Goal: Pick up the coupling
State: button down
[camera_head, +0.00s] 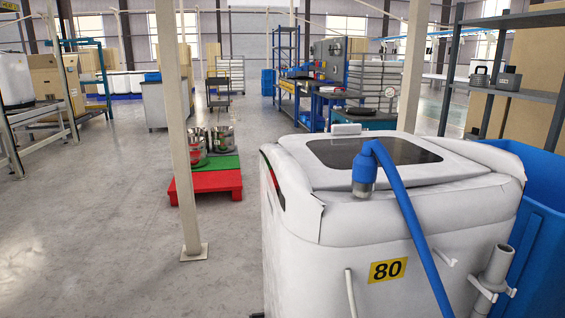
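A blue hose (408,212) ends in a thick blue fitting (366,170), which may be the coupling. It sits over a short grey stub (362,191) at the front of the top of a white rounded unit (340,240) marked 80. The hose arches up from the fitting and runs down the unit's front, out of the bottom of the picture. Whether the fitting is locked on the stub or only rests over it, I cannot tell. My gripper is not in view.
A blue bin (540,235) stands tight against the unit's right side. A grey pipe (495,268) is clipped to its front right. A beige post (180,130) rises at left, near a red pallet (205,183) with metal pots. The floor (90,240) at left is clear.

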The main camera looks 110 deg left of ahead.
aim_at(365, 172)
jog(key=u, duration=3.4)
